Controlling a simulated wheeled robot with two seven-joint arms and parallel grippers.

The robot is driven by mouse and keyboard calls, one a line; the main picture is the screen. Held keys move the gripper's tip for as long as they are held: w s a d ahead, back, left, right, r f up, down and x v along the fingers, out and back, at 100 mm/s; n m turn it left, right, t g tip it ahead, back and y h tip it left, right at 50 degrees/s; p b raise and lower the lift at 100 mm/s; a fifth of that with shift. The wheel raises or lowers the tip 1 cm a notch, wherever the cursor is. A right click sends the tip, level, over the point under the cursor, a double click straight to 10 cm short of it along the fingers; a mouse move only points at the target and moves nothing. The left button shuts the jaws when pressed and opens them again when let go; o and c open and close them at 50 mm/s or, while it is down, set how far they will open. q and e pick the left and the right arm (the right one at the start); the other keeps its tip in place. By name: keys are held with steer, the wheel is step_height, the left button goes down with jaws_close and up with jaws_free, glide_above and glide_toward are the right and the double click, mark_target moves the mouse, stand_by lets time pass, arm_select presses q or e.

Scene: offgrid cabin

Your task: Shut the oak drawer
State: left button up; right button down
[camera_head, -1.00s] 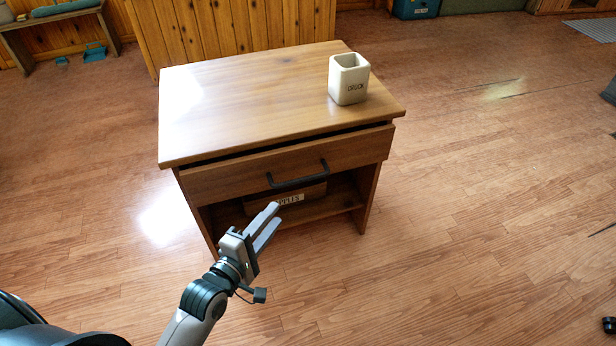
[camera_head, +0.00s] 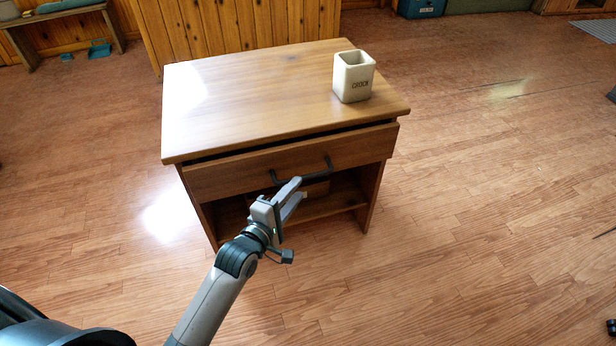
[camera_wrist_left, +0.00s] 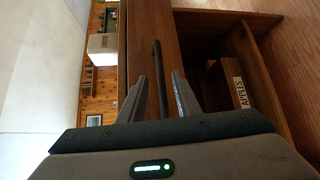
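The oak drawer (camera_head: 225,178) is in the small wooden table. Its front stands slightly out, with a dark gap under the tabletop's front edge. A dark bar handle (camera_head: 319,177) is on the drawer front. My left gripper (camera_head: 298,190) is in front of the drawer, at the handle's left half, and covers part of it in the head view. In the left wrist view the two fingers are apart, and the handle (camera_wrist_left: 160,75) shows upright between their directions. I cannot tell whether they touch it. My right gripper is not in view.
A cream crock (camera_head: 354,82) stands on the tabletop (camera_head: 250,95) at its right side. The wooden floor (camera_head: 470,220) around the table is clear. A small dark thing lies at the lower right edge.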

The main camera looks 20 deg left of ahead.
mark_target(308, 176)
arm_select(q)
steer(key=x, duration=0.7)
steer(key=shift+w+d+b, duration=0.1)
steer(key=shift+w+b, duration=0.25)
steer(key=shift+w, duration=0.05)
jaws_close()
